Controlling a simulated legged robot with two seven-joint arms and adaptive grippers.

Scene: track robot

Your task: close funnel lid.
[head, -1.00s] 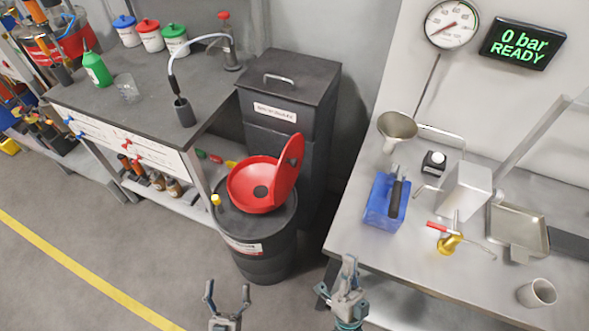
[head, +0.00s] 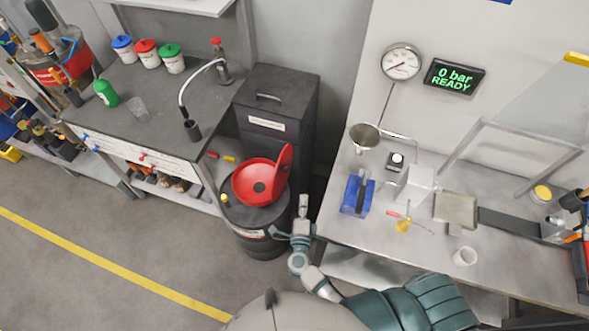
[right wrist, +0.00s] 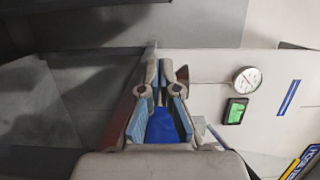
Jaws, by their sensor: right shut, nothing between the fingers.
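The red funnel (head: 250,188) sits on top of the dark drum (head: 255,243). Its round red lid (head: 286,160) stands up, open, on the funnel's right side. My right gripper (head: 304,198) is shut and empty, just right of and below the lid, pointing away from me beside the drum. I see a small gap between it and the lid. In the right wrist view its fingers (right wrist: 166,68) are close together at the tips. A dark red edge left of them may be the lid; I cannot be sure. My left gripper is not in view.
A dark bin (head: 277,100) stands behind the drum. To the right is the steel workbench (head: 345,228) with a blue box (head: 357,193), a metal funnel (head: 365,137) and a cup (head: 465,257). The left bench (head: 150,82) holds several containers. The floor at front left is clear.

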